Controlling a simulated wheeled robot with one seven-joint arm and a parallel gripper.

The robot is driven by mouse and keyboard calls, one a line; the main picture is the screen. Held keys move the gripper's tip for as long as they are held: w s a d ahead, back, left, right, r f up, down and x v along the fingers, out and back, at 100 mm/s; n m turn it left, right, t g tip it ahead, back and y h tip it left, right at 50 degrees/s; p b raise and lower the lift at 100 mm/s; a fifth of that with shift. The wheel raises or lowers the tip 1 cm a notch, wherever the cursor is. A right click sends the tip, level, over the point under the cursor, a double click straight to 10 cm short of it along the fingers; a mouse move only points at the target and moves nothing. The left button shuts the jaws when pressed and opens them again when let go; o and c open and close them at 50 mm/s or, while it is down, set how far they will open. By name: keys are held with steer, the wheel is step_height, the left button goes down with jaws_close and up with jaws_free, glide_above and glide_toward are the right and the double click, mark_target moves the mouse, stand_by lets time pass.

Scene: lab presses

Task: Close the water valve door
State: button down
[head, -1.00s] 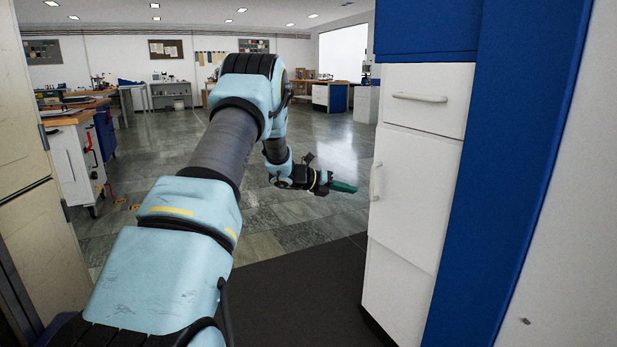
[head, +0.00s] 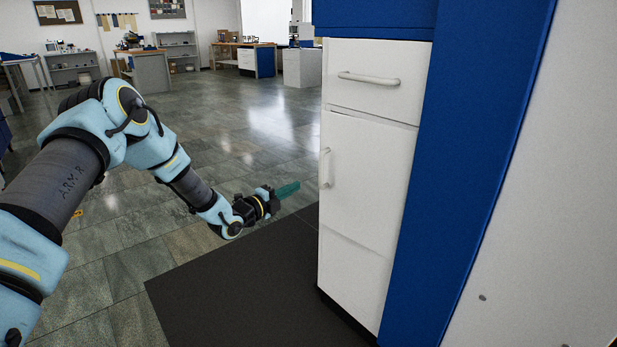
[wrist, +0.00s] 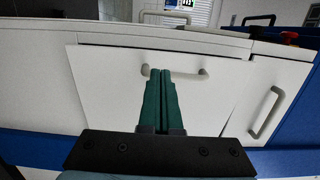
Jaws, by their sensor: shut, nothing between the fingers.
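No label marks the water valve door. In the head view a white door (head: 365,175) with an upright handle (head: 325,168) is on the blue cabinet, below a drawer. It looks nearly flush; I cannot tell whether it stands slightly ajar. My gripper (head: 291,188) is left of this door, shut and empty, its green fingers pointing towards the cabinet with a small gap in the picture. In the wrist view the shut fingers (wrist: 162,80) overlap a white panel (wrist: 105,90) and its handle (wrist: 203,73); contact cannot be told. A second handle (wrist: 266,112) is to the right.
The drawer (head: 370,75) above the door looks shut. The blue cabinet side (head: 455,170) and a pale wall (head: 540,200) fill the right. A dark mat (head: 245,285) lies before the cabinet. Open tiled floor (head: 215,130) stretches left and behind, with benches (head: 145,72) far off.

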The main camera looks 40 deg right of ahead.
steer(key=d, duration=0.9)
steer(key=shift+w+d+p, duration=0.15)
steer(key=shift+d+p, duration=0.05)
steer(key=shift+p, duration=0.1)
steer(key=d+b, duration=0.2)
steer(key=b, duration=0.1)
steer(key=shift+w, duration=0.15)
